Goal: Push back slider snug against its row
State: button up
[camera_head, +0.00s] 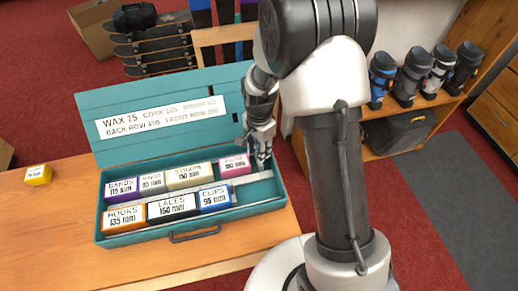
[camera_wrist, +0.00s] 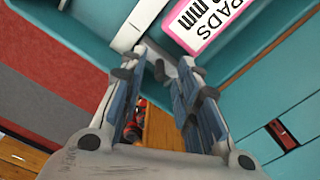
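A teal case (camera_head: 172,236) stands open on the bench. Its back row holds a purple BANDS box (camera_head: 121,189), a grey RINGS box (camera_head: 152,182), a cream STRAPS box (camera_head: 188,176) and a pink PADS box (camera_head: 235,165). PADS also shows in the wrist view (camera_wrist: 208,18), beside the fingers. A pale bar (camera_wrist: 136,22) and a grey piece near the fingertips show there; I cannot tell which is the back slider. My gripper (camera_head: 262,160) is over the case's right end, right of PADS. In the wrist view its fingers (camera_wrist: 158,75) are apart, with no clear grip on anything.
The front row holds orange HOOKS (camera_head: 124,218), black LACES (camera_head: 172,206) and blue CLIPS (camera_head: 214,197) boxes. The raised lid (camera_head: 160,96) stands behind the rows. A small yellow box (camera_head: 38,175) lies on the bench (camera_head: 48,225) at left. The bench front left is clear.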

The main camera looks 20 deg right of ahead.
grip_shut()
dwell(0.3)
jog(key=shift+a, duration=0.15)
dwell(0.3)
